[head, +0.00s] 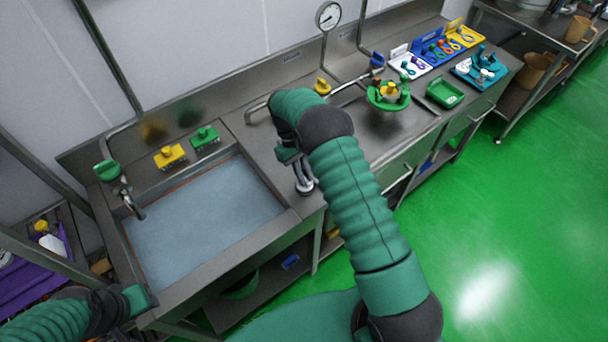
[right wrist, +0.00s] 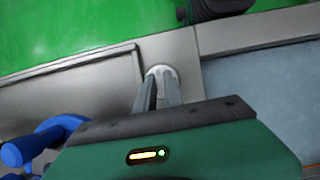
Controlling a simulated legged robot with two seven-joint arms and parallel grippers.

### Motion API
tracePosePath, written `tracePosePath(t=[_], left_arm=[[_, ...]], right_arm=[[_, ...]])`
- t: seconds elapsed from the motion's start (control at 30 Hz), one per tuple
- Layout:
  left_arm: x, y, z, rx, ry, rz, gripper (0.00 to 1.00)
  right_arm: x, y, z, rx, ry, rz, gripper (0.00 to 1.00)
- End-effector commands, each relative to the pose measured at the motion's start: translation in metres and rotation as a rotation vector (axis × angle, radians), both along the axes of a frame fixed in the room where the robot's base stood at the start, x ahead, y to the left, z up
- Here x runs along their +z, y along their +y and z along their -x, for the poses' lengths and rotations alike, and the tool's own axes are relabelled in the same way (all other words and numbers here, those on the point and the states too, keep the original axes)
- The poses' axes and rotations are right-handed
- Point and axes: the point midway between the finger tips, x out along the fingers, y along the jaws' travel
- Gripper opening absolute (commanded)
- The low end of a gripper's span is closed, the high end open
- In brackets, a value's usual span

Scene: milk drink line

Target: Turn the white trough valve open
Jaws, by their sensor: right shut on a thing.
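The white trough valve shows as a small pale round knob (head: 306,188) on the steel strip just right of the water-filled trough (head: 286,223). It also shows as a whitish disc (right wrist: 161,70) at the fingertips in the right wrist view. My right gripper (head: 303,180) reaches down on it from above. Its fingers (right wrist: 160,82) are shut on the white valve and cover part of it, so how far it is turned cannot be told. My left gripper (head: 140,297) is by the trough's front left corner, and its fingers are hidden.
A green-handled tap (head: 108,170) stands at the trough's left. Yellow (head: 169,156) and green (head: 205,137) brushes lie behind it. A green bowl (head: 388,97) and green tray (head: 445,93) stand on the right counter. A blue handle (right wrist: 40,143) is close to my right gripper.

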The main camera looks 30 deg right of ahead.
Motion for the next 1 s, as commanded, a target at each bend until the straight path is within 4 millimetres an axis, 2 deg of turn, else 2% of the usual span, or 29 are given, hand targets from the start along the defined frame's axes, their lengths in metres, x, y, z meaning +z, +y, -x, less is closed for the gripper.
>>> tracePosePath(t=[0.07,0.1,0.27,0.5,0.63,0.77,1.0], left_arm=[[0.0,0.0,0.0,0.0,0.0,0.0,0.36],[0.0,0.0,0.0,0.0,0.0,0.0,0.36],[0.0,0.0,0.0,0.0,0.0,0.0,0.36],[0.0,0.0,0.0,0.0,0.0,0.0,0.36],[-0.003,0.0,0.0,0.0,0.0,0.0,0.36],[-0.01,0.0,0.0,0.0,0.0,0.0,0.36],[-0.015,0.0,0.0,0.0,0.0,0.0,0.36]], right_arm=[[0.001,0.0,-0.005,0.003,-0.016,0.001,0.0],[0.001,0.0,-0.005,0.003,-0.016,0.001,0.13],[0.001,0.0,-0.003,0.002,-0.01,0.001,0.34],[0.001,0.0,-0.001,0.0,-0.007,0.0,0.34],[0.009,0.0,-0.005,0.001,-0.009,0.001,0.34],[0.035,0.001,-0.018,0.001,-0.012,0.001,0.34],[0.098,0.004,-0.046,0.001,-0.011,0.001,0.34]])
